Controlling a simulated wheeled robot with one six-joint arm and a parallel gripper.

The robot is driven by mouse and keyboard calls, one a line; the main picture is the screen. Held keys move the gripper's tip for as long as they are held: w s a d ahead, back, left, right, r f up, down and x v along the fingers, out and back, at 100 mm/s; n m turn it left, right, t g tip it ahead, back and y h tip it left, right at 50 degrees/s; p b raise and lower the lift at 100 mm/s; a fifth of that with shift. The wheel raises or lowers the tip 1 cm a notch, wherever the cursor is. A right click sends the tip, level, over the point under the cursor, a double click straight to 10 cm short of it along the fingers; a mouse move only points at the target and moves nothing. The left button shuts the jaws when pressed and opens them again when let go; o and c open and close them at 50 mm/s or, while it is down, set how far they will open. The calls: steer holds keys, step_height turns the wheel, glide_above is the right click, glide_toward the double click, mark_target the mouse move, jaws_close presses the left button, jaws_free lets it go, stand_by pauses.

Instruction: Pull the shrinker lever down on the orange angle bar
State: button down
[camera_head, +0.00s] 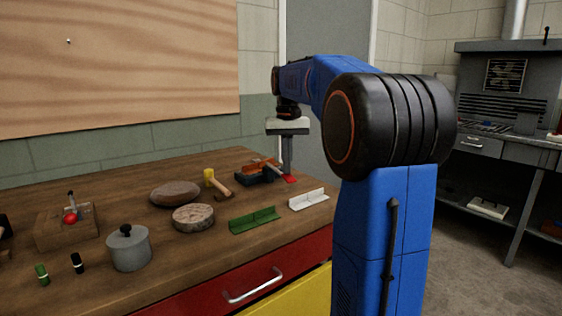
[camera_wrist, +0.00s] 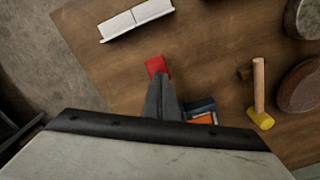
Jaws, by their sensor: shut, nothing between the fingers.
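The shrinker (camera_head: 262,176) is a dark blue-grey tool near the back right of the workbench, partly behind my gripper. The orange angle bar (camera_head: 254,163) lies at its top; in the wrist view only a small part of the orange bar (camera_wrist: 202,118) shows. The lever's red grip (camera_head: 291,179) sits low at the shrinker's right side. My gripper (camera_head: 288,172) points down, shut and empty, just above the red grip. In the wrist view the fingertips lie beside the red grip (camera_wrist: 156,66) and overlap it; I cannot tell whether they touch it.
A white angle bar (camera_head: 308,200) and a green angle bar (camera_head: 254,220) lie nearer the bench front. A yellow-headed mallet (camera_head: 217,183), a wood stump (camera_head: 193,217) and a brown sandbag (camera_head: 174,194) lie to the left. A grey pot (camera_head: 129,250) stands farther left.

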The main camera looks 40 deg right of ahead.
steer(key=shift+r, duration=0.1)
step_height(320, 180, up, 11)
stand_by(1.4)
stand_by(0.8)
steer(key=m, duration=0.3)
steer(key=r+m, duration=0.1)
steer(key=m, duration=0.2)
steer(key=shift+r, duration=0.15)
steer(key=shift+f, duration=3.15)
steer(key=shift+f, duration=0.15)
